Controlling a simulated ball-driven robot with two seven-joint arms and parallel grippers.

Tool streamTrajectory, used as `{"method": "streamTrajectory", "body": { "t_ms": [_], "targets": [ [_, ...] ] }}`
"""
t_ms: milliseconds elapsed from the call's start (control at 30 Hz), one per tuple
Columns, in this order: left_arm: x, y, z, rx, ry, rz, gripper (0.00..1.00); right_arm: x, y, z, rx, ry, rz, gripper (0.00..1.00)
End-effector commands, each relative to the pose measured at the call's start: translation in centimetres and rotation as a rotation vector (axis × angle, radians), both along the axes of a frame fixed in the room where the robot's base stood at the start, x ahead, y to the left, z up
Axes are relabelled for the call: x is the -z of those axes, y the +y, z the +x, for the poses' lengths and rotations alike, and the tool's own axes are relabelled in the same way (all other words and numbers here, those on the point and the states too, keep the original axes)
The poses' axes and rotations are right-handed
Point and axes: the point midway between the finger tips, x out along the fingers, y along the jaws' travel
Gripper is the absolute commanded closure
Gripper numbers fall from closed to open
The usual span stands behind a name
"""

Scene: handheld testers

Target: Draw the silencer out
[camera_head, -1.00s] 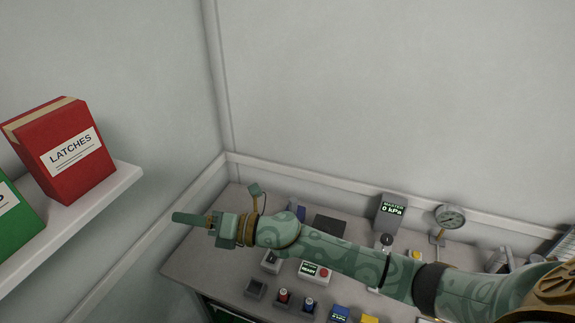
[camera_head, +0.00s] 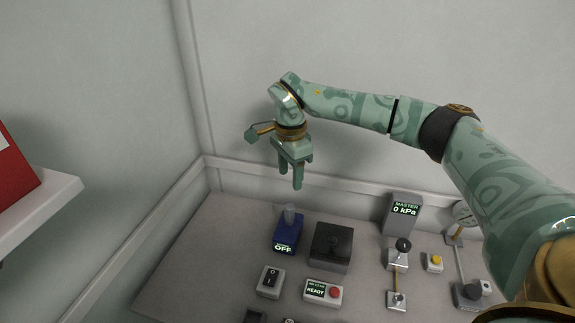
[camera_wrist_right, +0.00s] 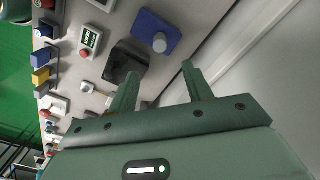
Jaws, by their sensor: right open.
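A pale grey cylinder (camera_head: 290,214), which looks like the silencer, stands upright on a blue unit (camera_head: 287,235) whose display reads OFF, at the back left of the bench. In the right wrist view the cylinder's round end (camera_wrist_right: 160,42) shows on the blue unit (camera_wrist_right: 150,27). My right gripper (camera_head: 291,176) points down above the cylinder in the head view, apart from it. Its two fingers (camera_wrist_right: 160,82) are spread and empty in the wrist view. My left gripper is not in view.
A dark box (camera_head: 331,247) stands just right of the blue unit. Walls rise behind and left; a shelf (camera_head: 45,205) juts in at left.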

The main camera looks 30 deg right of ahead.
Motion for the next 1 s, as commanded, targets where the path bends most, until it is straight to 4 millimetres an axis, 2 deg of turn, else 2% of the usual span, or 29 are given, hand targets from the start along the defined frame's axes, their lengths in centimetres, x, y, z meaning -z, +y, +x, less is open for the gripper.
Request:
{"method": "streamTrajectory", "body": {
  "t_ms": [33,200,400,500,700,1000],
  "targets": [
    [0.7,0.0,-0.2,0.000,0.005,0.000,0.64,1.8,0.0,0.0,0.000,0.007,0.002,0.50],
    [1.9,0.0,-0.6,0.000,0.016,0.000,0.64,6.0,0.1,-0.1,-0.001,0.007,0.002,0.50],
    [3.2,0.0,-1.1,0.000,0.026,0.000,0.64,10.3,0.1,0.0,-0.001,0.005,0.002,0.50],
    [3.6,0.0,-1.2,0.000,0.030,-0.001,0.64,11.8,0.1,0.0,-0.001,0.005,0.003,0.50],
    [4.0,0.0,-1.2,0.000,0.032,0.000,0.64,13.2,0.1,0.0,-0.001,0.001,0.003,0.50],
    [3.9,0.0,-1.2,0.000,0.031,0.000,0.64,13.3,0.1,0.0,-0.001,0.000,0.003,0.50]
  ]
}}
